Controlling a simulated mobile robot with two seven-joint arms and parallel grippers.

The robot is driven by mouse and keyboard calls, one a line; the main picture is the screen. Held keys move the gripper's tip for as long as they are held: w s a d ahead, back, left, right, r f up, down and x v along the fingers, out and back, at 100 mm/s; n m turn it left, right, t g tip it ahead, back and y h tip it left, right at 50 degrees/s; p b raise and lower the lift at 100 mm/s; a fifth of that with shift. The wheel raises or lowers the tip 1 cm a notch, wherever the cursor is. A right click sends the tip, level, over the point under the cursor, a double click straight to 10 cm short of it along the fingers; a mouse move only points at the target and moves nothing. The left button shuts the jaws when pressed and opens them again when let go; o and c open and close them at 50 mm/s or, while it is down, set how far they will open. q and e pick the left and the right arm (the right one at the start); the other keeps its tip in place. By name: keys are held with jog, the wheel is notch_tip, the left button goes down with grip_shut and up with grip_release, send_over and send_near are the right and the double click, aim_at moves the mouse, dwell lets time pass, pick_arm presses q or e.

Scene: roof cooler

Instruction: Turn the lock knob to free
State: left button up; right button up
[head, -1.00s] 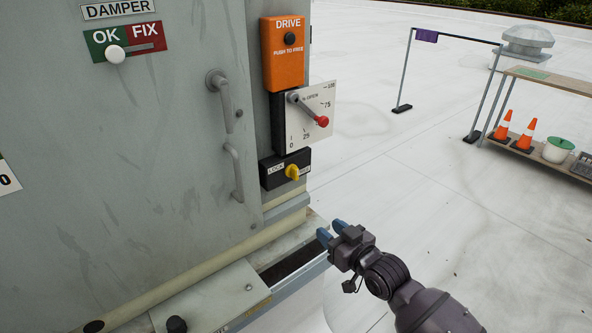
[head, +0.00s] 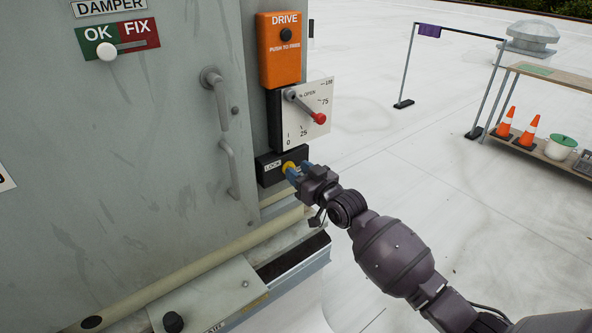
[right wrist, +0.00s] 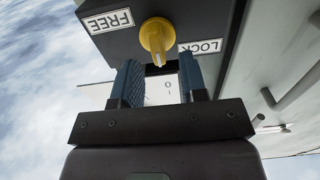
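The yellow lock knob (head: 288,167) sits on a black box (head: 268,170) low on the cabinet's side. In the right wrist view the knob (right wrist: 157,38) lies between a FREE label (right wrist: 108,21) at left and a LOCK label (right wrist: 201,46) at right; I cannot tell for sure which its mark faces. My right gripper (head: 298,170) is at the knob and partly hides it and the FREE label in the head view. In the right wrist view its blue fingers (right wrist: 158,68) are apart, the knob just beyond the gap between their tips. My left gripper is not in view.
Above the box are a dial plate (head: 310,115) with a red-tipped lever (head: 318,118) and an orange DRIVE box (head: 279,50). Cabinet handles (head: 230,168) stand out to the left. A ledge with a trough (head: 290,262) lies below.

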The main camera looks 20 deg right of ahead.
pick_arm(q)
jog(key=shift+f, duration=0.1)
pick_arm(e)
jog(key=shift+x, duration=0.8)
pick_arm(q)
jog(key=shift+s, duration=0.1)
pick_arm(e)
grip_shut()
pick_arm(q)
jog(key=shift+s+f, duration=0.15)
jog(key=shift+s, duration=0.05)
